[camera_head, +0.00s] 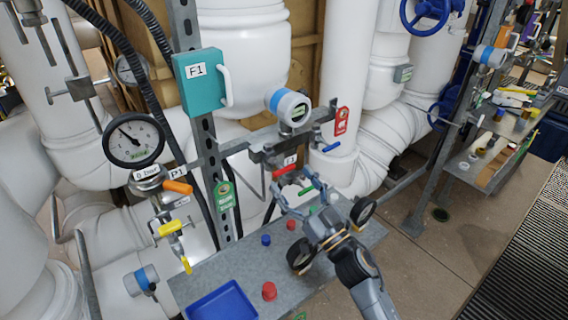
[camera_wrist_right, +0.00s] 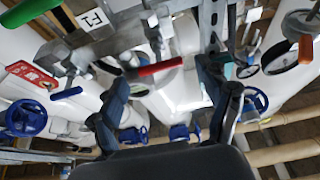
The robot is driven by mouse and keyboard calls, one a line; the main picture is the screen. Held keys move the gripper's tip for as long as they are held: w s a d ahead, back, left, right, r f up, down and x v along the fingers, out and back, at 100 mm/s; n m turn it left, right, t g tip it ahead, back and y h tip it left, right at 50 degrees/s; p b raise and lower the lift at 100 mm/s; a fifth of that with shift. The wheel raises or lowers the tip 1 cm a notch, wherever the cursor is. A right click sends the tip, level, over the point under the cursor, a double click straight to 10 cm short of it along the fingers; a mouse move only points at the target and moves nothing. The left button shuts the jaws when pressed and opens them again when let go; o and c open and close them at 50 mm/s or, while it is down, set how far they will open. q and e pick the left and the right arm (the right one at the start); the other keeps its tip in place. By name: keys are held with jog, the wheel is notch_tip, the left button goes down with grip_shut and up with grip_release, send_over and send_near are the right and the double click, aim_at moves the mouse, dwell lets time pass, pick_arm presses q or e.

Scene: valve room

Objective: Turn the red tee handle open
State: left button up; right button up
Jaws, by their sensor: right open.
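The red tee handle (camera_head: 285,170) sits on the valve manifold under the label plate, in the middle of the head view. My right gripper (camera_head: 296,188) is open and empty, its fingertips just below and in front of the handle. In the right wrist view the red handle (camera_wrist_right: 158,66) lies roughly sideways, ahead of and between the spread fingers of my right gripper (camera_wrist_right: 163,82). I see no contact, though the exact gap is hard to tell. My left gripper is not in view.
A blue handle (camera_head: 331,147) with a red tag (camera_head: 342,120) is right of the red handle. A gauge (camera_head: 133,140) and an orange handle (camera_head: 178,187) are left. Below is a grey shelf (camera_head: 205,275) with a blue tray (camera_head: 222,302) and red buttons.

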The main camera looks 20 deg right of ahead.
aim_at(286, 172)
jog(key=shift+p+x, duration=0.3)
jog(key=shift+x, duration=1.65)
jog(key=c, duration=1.2)
